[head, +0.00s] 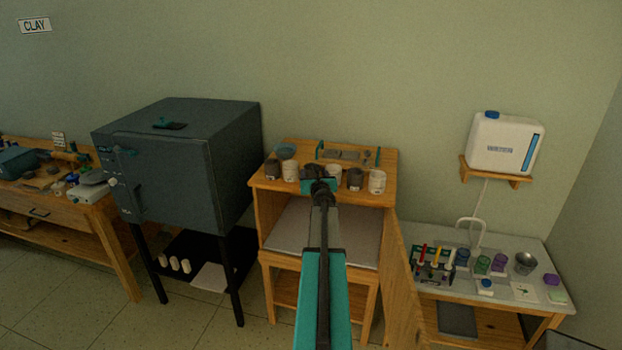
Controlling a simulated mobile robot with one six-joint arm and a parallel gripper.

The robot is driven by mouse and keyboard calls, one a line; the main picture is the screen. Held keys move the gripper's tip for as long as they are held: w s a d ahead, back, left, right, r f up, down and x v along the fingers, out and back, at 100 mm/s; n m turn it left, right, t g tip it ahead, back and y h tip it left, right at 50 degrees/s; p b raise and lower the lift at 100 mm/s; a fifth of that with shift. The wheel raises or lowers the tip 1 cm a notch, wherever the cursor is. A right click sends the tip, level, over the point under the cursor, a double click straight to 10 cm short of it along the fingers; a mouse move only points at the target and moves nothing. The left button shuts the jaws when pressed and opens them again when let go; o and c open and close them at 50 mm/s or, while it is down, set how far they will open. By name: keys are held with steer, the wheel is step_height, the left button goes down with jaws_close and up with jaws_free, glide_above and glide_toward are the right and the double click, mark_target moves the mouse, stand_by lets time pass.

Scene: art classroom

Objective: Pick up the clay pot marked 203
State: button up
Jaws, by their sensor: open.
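Several small clay pots stand in a row along the front of the wooden cabinet's top (305,187). From left to right I see a dark pot (272,169), a pale pot (290,171), a pale pot (334,170) partly behind my gripper, a dark pot (354,179) and a pale pot (377,182). Their marks are too small to read, so I cannot tell which is 203. My gripper (316,171) is open, in front of or over the middle of the row. It hides part of the row, and I cannot tell its exact distance from the pots.
A blue-grey bowl (285,152) and a tool rack (348,155) are behind the pots. A dark kiln (185,165) stands close on the left. The cabinet's door (403,285) hangs open at the right, beside a low table (515,290) with jars.

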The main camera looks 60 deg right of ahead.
mark_target(313, 164)
steer(key=shift+w+d, duration=0.3)
stand_by(0.5)
steer(key=c, duration=0.9)
steer(key=shift+r, duration=0.1)
steer(key=shift+r+p, duration=0.5)
steer(key=shift+r, duration=0.3)
steer(key=shift+r+p, duration=0.45)
steer(key=shift+r, duration=0.5)
steer(key=shift+w+a+f+b+v, duration=0.2)
steer(key=shift+b+v, duration=0.15)
steer(key=shift+v, duration=2.3)
steer(key=shift+w+a+f+b+v, duration=0.2)
steer(key=shift+f+b+v, duration=0.1)
steer(key=shift+v, duration=2.35)
steer(key=shift+w+a+f+b+v, duration=0.15)
steer(key=shift+w+a+b+v, duration=0.15)
steer(key=shift+v, duration=2.35)
steer(key=shift+s, duration=0.1)
